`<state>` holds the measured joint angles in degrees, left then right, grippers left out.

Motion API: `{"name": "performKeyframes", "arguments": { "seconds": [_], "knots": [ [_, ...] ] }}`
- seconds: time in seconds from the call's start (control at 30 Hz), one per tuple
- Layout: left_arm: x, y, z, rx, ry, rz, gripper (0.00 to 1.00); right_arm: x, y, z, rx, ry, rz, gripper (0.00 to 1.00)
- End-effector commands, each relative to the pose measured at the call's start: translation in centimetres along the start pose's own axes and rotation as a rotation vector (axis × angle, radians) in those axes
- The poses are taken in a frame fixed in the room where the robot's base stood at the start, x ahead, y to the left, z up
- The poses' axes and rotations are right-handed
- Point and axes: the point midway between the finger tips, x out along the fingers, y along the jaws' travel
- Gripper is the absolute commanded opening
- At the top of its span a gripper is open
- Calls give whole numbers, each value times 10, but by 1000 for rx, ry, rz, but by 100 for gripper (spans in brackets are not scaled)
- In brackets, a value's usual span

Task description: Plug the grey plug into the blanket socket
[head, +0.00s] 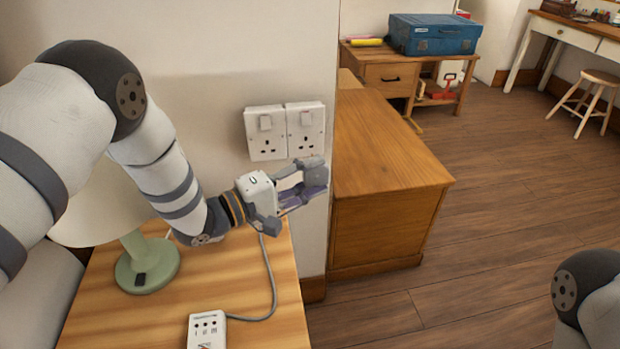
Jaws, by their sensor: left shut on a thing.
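Two white switched wall sockets (266,133) sit side by side on the pale wall, the right one (305,129) near the wall's corner. I cannot read which is the blanket socket. My left gripper (308,181) is in front of the wall, just below the sockets and apart from their faces in the picture. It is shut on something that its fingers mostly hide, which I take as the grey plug. A grey cable (273,285) runs from a white controller (207,331) on the bedside table up behind the gripper. My right gripper is out of view.
The wooden bedside table (255,315) bears a green-based lamp (146,262) with a cream shade, partly behind my left arm. A wooden cabinet (390,200) stands right of the wall corner. A desk with a blue case (433,35) is behind.

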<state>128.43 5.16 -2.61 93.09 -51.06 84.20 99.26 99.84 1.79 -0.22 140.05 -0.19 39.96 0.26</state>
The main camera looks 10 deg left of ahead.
Motion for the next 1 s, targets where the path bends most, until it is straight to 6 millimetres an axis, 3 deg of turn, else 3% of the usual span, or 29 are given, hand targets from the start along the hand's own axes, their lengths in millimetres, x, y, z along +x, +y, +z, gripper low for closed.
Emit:
{"name": "performKeyframes", "arguments": {
  "seconds": [0.1,0.43,1.0],
  "knots": [
    [5,-8,-13,-3,0,-5,12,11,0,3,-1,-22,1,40],
    [17,-6,-44,-3,1,-4,12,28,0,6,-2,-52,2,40],
    [19,-3,-48,-1,1,-3,12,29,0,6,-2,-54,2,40]
  ]
}}
